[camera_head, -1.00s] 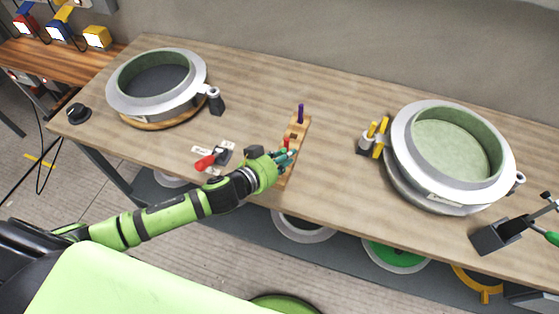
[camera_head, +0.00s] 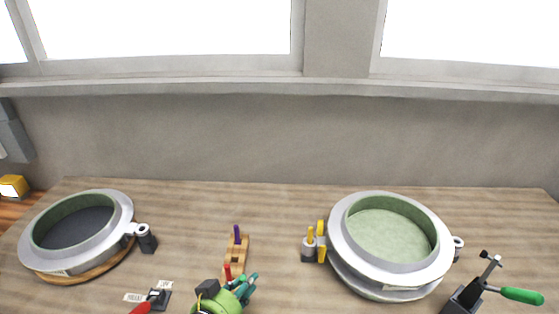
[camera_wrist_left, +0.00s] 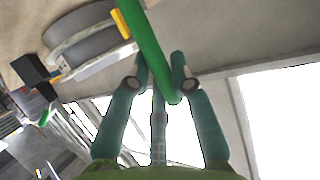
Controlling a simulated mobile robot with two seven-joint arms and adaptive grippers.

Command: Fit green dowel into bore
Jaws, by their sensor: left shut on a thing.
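My left gripper (camera_head: 245,287) is at the bottom edge of the head view, beside the near part of a wooden block (camera_head: 237,257). A purple dowel (camera_head: 237,233) stands upright at the block's far end, and a red dowel (camera_head: 228,271) stands nearer. In the left wrist view, my teal fingers (camera_wrist_left: 160,76) are shut on a green dowel (camera_wrist_left: 153,50), which runs up out of the frame. I cannot make out the green dowel in the head view. The arm hides the block's near end, and I cannot tell which bore is free. My right gripper is not in view.
A round mould (camera_head: 118,213) is at the left and a larger round mould (camera_head: 343,258) at the right. Yellow-handled parts (camera_head: 315,246) stand beside the larger one. A green-handled clamp (camera_head: 520,296) is at the far right, a red-handled switch (camera_head: 147,303) at the lower left.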

